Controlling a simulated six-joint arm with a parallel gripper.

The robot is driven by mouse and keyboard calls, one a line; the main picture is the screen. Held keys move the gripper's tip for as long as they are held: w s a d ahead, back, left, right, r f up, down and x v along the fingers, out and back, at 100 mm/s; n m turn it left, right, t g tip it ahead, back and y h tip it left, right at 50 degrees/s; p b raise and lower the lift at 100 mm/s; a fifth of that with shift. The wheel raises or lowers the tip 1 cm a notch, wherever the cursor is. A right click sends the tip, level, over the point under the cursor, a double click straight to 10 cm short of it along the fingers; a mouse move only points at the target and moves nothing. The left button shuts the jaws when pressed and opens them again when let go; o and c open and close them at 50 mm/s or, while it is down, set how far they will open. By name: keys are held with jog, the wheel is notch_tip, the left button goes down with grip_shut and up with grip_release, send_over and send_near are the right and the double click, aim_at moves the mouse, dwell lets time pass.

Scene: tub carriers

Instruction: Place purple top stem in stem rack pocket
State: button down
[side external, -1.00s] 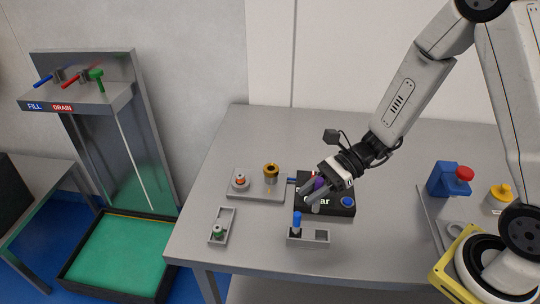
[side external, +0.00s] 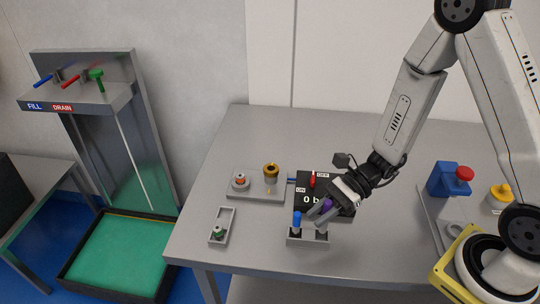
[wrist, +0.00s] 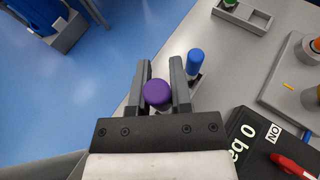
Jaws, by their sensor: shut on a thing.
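The purple top stem (wrist: 157,93) is between the fingers of my gripper (wrist: 160,85), which is shut on it. In the side view the purple top (side external: 327,204) shows at my gripper (side external: 322,210), over the right end of the grey stem rack (side external: 307,240). The blue top stem (side external: 297,219) stands upright in the rack's left pocket. In the wrist view the blue top (wrist: 195,62) is just right of my right finger. The lower end of the purple stem and the right pocket are largely hidden, so I cannot tell whether the stem is inside it.
A black box (side external: 304,184) with a red switch and a display stands behind the rack. A grey plate (side external: 256,194) with two fittings is at back left. A small tray (side external: 222,226) with a green-topped part is left. The table's front edge is near the rack.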

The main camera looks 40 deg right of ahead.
jog(key=shift+f, duration=0.25)
jog(key=shift+f, duration=2)
jog(key=shift+f, duration=0.1)
jog(key=c, duration=0.8)
grip_release()
jog(key=shift+d+r, duration=0.3)
jog(key=shift+d, duration=0.15)
jog(key=shift+v, duration=5.55)
